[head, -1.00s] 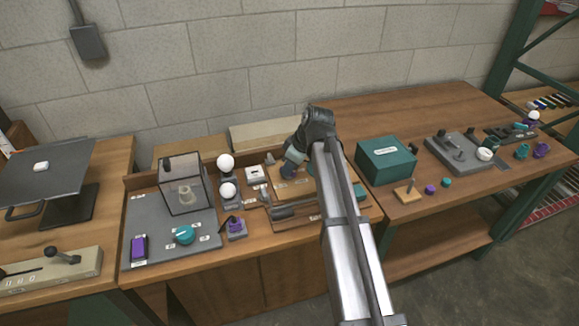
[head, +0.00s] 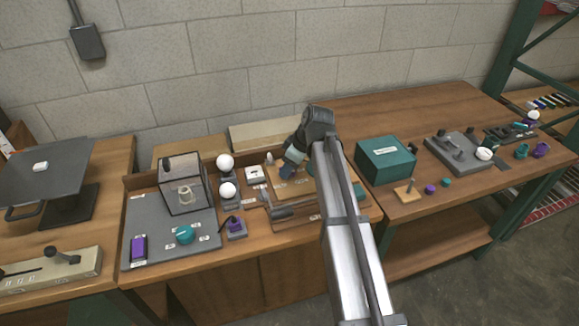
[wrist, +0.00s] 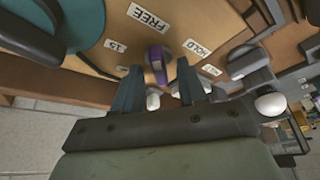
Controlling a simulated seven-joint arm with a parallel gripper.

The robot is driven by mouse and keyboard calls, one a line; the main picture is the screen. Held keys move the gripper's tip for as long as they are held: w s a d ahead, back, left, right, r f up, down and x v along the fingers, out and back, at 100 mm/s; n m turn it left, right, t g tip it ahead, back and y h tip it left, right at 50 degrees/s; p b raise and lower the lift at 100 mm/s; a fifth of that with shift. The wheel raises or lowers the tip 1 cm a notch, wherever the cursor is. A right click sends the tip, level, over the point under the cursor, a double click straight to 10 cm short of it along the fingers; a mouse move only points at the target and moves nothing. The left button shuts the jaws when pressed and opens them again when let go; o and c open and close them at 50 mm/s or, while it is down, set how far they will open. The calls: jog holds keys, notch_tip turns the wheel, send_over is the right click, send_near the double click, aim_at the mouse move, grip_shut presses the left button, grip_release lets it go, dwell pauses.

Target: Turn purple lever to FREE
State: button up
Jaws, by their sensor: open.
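The purple lever (wrist: 157,66) shows in the wrist view on a tan board. It lies between the two fingers of my gripper (wrist: 159,72), which are open, with a gap visible on each side. The FREE label (wrist: 148,17) is above and slightly left of the lever. The HOLD label (wrist: 197,48) is to its right. In the head view my gripper (head: 289,169) is low over the tan board at the back of the middle bench, and the arm hides most of this area. I cannot make out the lever there.
A grey cylinder (wrist: 248,62) stands right of the HOLD label. White round knobs (head: 227,190) and a clear box (head: 185,185) are left of the board. A teal box (head: 386,160) stands to the right. A block wall is behind.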

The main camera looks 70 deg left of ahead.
jog(key=v, duration=1.3)
jog(key=shift+r, duration=0.3)
jog(key=shift+w+d, duration=0.15)
jog(key=shift+d, duration=0.05)
